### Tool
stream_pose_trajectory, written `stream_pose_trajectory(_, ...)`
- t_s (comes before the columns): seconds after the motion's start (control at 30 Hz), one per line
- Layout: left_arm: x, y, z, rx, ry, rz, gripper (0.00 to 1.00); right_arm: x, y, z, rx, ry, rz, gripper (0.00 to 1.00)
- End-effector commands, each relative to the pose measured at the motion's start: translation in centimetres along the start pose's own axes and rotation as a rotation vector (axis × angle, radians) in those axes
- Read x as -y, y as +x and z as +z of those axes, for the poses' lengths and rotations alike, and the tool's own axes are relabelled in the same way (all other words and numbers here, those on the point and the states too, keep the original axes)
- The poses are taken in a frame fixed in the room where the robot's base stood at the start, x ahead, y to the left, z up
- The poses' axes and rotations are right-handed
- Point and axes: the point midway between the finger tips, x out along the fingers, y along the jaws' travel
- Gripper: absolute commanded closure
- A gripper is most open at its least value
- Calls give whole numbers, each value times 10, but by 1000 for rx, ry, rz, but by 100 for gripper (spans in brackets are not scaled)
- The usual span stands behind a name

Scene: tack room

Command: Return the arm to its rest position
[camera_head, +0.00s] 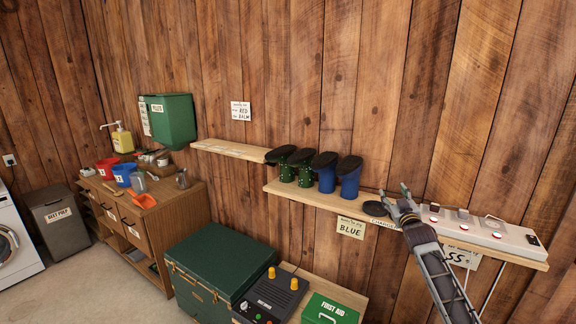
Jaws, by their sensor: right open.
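My right gripper (400,199) is open and empty at the right of the head view. Its arm comes up from the lower right. The fingers are in front of the lower wooden shelf (310,199), beside a dark round thing (375,209) and a label reading CHARGED, which is partly covered. I cannot tell how far the fingers are from the shelf. My left gripper is not in view.
A white charging strip (487,232) lies on the shelf right of my gripper. Green boots (287,170) and blue boots (348,183) stand on the shelf to the left. Below are a green trunk (225,262), a dark device (270,298) and a first aid box (330,309).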

Motion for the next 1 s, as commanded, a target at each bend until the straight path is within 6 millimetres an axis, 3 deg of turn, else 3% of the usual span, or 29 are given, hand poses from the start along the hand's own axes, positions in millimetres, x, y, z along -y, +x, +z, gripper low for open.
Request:
stream_pose_trajectory(0.27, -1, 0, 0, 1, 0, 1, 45, 28, -12, 63, 109, 43, -35, 42)
stream_pose_trajectory(0.47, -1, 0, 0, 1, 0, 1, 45, 57, -33, 126, 200, 49, -67, 42)
stream_pose_trajectory(0.77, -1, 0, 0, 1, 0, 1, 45, 111, -88, 240, 374, 62, -127, 42)
stream_pose_trajectory(1.0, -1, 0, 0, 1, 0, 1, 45, 152, -148, 324, 511, 71, -174, 42)
